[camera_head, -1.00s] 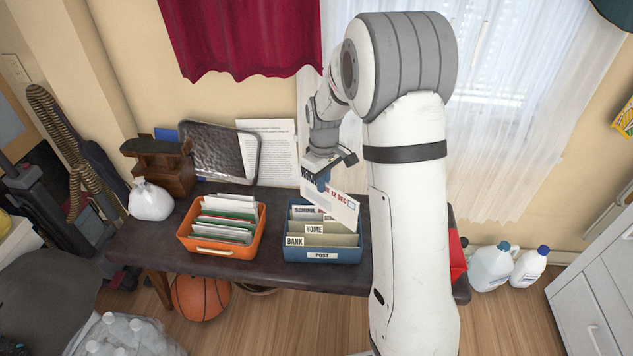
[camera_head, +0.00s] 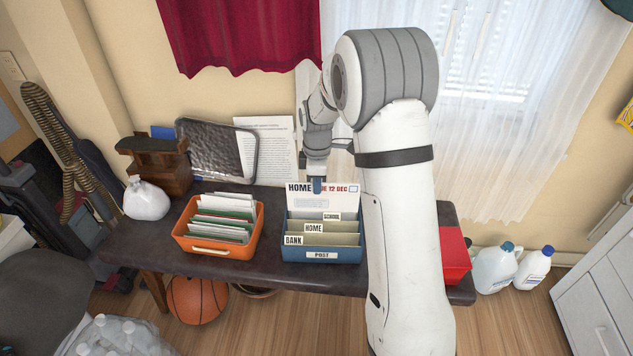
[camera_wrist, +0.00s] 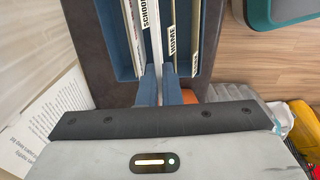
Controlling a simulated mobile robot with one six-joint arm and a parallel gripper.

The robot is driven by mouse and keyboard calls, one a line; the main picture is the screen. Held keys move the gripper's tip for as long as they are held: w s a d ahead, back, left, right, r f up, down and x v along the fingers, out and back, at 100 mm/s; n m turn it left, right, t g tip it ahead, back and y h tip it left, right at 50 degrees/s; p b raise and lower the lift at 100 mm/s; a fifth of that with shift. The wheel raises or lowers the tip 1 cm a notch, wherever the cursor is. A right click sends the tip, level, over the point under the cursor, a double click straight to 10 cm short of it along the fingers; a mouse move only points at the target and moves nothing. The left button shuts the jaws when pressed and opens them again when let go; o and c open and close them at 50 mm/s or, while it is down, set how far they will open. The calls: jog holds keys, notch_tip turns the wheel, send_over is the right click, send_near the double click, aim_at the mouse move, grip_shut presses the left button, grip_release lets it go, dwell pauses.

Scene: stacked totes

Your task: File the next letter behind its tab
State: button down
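My gripper (camera_head: 317,186) is shut on the top edge of a white letter (camera_head: 338,201) printed HOME and a 12 DEC date. The letter is upright over the rear part of the blue POST box (camera_head: 321,256). The box has BANK (camera_head: 294,240), HOME (camera_head: 313,228) and SCHOOL (camera_head: 332,216) tabs from front to back. In the wrist view, the blue fingers (camera_wrist: 159,84) pinch the letter's thin edge (camera_wrist: 156,40), which appears between the SCHOOL (camera_wrist: 150,14) and HOME (camera_wrist: 173,43) labels. I cannot tell whether its lower edge is inside the box.
An orange box (camera_head: 219,245) of envelopes and cards stands left of the blue box on the dark table (camera_head: 150,240). A red container (camera_head: 453,255) is at the right end.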

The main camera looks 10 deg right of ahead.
aim_at(317, 208)
jog(key=shift+f+b, duration=2.6)
jog(key=shift+f, duration=2.2)
jog(key=c, duration=1.5)
grip_release()
jog(key=shift+c, duration=0.2)
jog(key=shift+r+p, duration=1.1)
jog(key=shift+r, duration=2.8)
